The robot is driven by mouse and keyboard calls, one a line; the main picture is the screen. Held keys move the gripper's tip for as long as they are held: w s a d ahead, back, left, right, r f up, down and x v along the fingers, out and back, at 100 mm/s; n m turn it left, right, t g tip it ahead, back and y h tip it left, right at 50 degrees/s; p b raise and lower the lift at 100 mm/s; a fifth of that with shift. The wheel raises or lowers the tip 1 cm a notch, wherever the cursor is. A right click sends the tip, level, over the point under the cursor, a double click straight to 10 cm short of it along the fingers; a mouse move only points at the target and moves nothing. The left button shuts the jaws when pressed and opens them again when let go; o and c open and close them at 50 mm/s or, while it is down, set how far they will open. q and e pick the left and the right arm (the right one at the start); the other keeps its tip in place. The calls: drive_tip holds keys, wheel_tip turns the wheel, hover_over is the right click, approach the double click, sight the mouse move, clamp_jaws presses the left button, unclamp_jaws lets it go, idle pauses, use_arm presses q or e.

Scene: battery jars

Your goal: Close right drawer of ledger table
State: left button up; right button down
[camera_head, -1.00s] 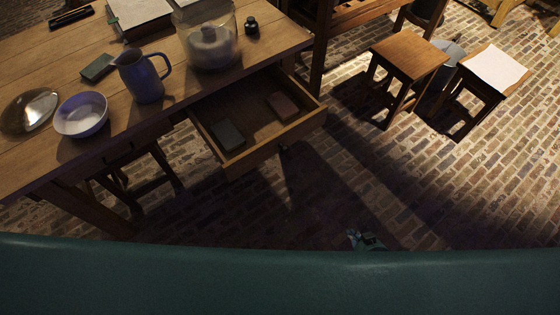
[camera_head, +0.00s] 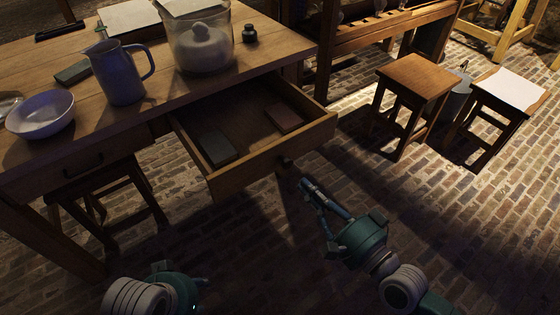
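The right drawer (camera_head: 262,168) of the wooden ledger table (camera_head: 165,105) is pulled well out, its front panel and dark knob (camera_head: 285,162) facing me. A grey-green block (camera_head: 218,149) and a reddish block (camera_head: 284,118) lie inside it. My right gripper (camera_head: 304,185) is just in front of and below the drawer front, near the knob, with a visible gap in the picture. It holds nothing I can see; its finger gap is unclear. My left gripper (camera_head: 203,283) is low at the bottom edge, away from the drawer, dark and partly cut off.
On the tabletop are a bowl (camera_head: 41,114), a blue-grey jug (camera_head: 117,75), a glass jar (camera_head: 202,45), a small dark bottle (camera_head: 249,34) and papers. A stool (camera_head: 108,198) stands under the table's left part. Two stools (camera_head: 416,76) (camera_head: 508,90) stand right. Brick floor before the drawer is clear.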

sight(273, 151)
use_arm(q)
drive_tip(key=shift+f+b, duration=0.5)
drive_tip(key=shift+f, duration=0.05)
use_arm(e)
drive_tip(key=x, duration=1.1)
drive_tip(key=shift+w+a+f, duration=0.1)
drive_tip(key=shift+w, duration=0.05)
drive_tip(key=shift+w+a, duration=0.1)
